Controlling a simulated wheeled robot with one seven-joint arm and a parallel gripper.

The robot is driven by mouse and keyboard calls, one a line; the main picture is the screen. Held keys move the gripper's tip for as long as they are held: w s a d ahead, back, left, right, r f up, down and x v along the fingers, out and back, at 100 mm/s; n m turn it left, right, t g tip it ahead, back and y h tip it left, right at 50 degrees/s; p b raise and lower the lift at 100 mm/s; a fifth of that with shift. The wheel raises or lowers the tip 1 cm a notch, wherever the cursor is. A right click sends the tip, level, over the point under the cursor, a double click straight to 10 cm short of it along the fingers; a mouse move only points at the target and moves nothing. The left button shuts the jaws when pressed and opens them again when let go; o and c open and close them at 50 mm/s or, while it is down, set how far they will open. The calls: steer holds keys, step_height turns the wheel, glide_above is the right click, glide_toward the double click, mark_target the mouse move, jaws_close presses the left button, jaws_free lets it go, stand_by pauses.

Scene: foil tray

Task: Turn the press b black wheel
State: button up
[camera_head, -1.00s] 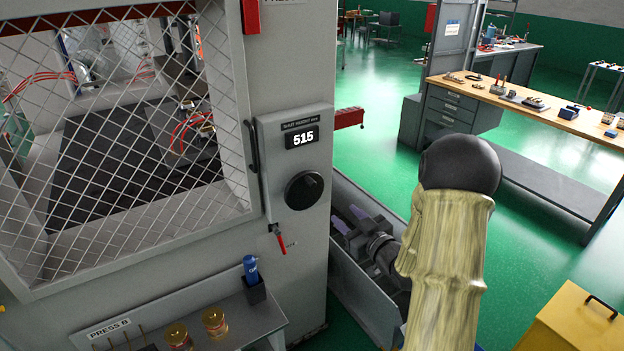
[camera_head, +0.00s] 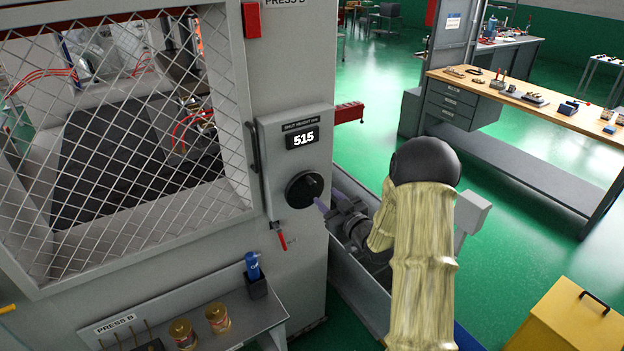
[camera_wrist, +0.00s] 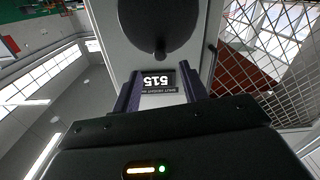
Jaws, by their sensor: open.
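The black wheel (camera_head: 305,189) is a round dark knob on the grey control panel of press B, below a display (camera_head: 303,139) reading 515.
A red-handled valve (camera_head: 279,237) hangs below the panel. The mesh guard (camera_head: 130,150) with a black handle is left of it. A shelf holds a blue bottle (camera_head: 252,267) and brass tins (camera_head: 217,318). A grey trough wall (camera_head: 350,290) runs under my arm.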

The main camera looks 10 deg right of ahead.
mark_target(314, 185)
steer(key=p+x, duration=0.3)
steer(key=x, duration=0.6)
jaws_close()
